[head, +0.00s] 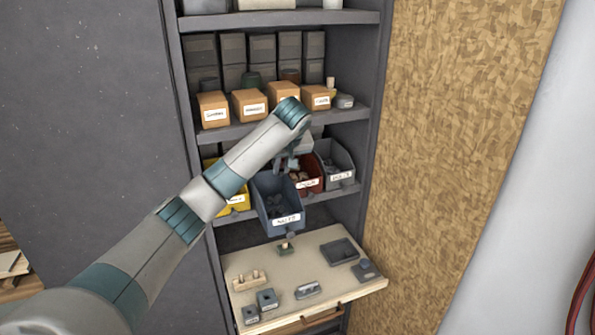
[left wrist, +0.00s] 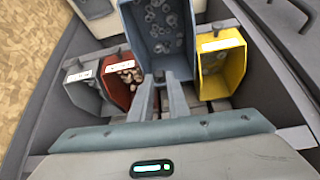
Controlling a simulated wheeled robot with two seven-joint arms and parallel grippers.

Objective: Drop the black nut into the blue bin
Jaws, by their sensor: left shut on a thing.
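The blue bin (head: 277,204) juts out of the shelf, tilted, with a white label on its front and several grey nuts inside. In the left wrist view the blue bin (left wrist: 160,48) fills the upper middle. My left gripper (head: 291,160) is at its rear edge, and in the left wrist view its fingers (left wrist: 160,82) look shut on the rear wall. A small dark round piece (head: 291,235) shows just under the bin's front; I cannot tell if it is the black nut. No other black nut is clear. My right gripper is out of view.
A yellow bin (head: 236,199), a red bin (head: 310,183) and a grey bin (head: 338,160) flank the blue bin. Below, a pale pull-out board (head: 330,306) carries several small blocks and a dark tray (head: 339,252). Cardboard boxes (head: 249,104) line the shelf above.

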